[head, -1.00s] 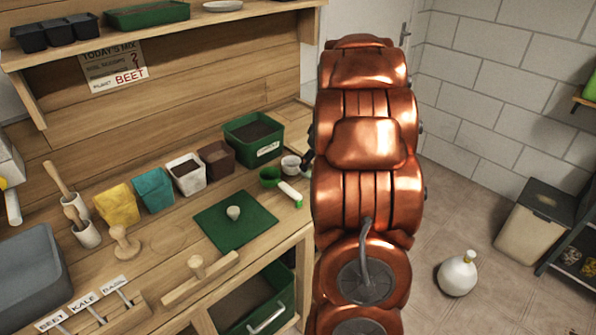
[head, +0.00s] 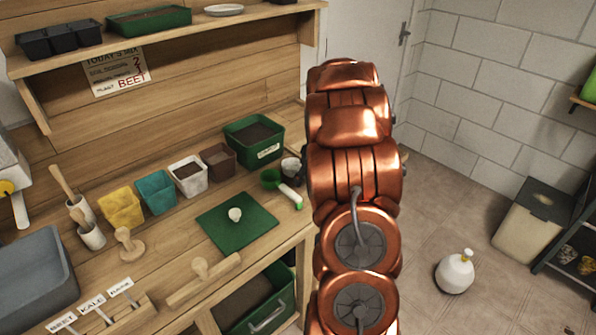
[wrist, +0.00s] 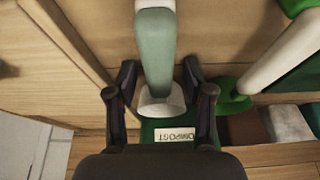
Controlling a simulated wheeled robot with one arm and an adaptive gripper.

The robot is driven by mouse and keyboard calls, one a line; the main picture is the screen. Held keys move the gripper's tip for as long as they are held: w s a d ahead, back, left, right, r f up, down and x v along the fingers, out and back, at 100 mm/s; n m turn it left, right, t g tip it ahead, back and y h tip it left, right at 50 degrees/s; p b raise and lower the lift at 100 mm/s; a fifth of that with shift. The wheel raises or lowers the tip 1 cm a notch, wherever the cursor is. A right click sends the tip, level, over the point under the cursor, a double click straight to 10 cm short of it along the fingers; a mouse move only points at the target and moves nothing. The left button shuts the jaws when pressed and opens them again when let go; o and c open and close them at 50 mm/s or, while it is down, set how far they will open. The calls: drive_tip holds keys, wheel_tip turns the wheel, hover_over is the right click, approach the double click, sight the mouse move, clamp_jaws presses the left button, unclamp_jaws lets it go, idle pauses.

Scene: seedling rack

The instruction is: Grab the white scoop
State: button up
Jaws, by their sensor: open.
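The white scoop shows in the wrist view, with a white bowl (wrist: 160,108) and a long pale green handle (wrist: 155,50) running to the top edge. In the head view only its white bowl (head: 290,166) shows, on the bench beside my arm, which hides the handle. My gripper (wrist: 159,80) is open, with one finger on each side of the scoop near where handle meets bowl. I see gaps between the fingers and the scoop.
A green scoop (head: 270,179) with a white handle lies close beside the white one. A green compost tub (head: 254,156) stands behind them, with small pots to its left. A green mat (head: 245,232) with a white knob-like object lies in front. The bench edge is near.

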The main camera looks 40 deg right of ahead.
clamp_jaws()
idle(0.4)
drive_tip(key=shift+r, duration=0.15)
drive_tip(key=shift+r+b, duration=0.8)
drive_tip(key=shift+r, duration=0.8)
drive_tip(key=s+a+r+b, duration=0.1)
drive_tip(key=s+b, duration=0.3)
drive_tip(key=s, duration=1.2)
drive_tip(key=shift+a+r, duration=0.25)
drive_tip(key=shift+a, duration=0.25)
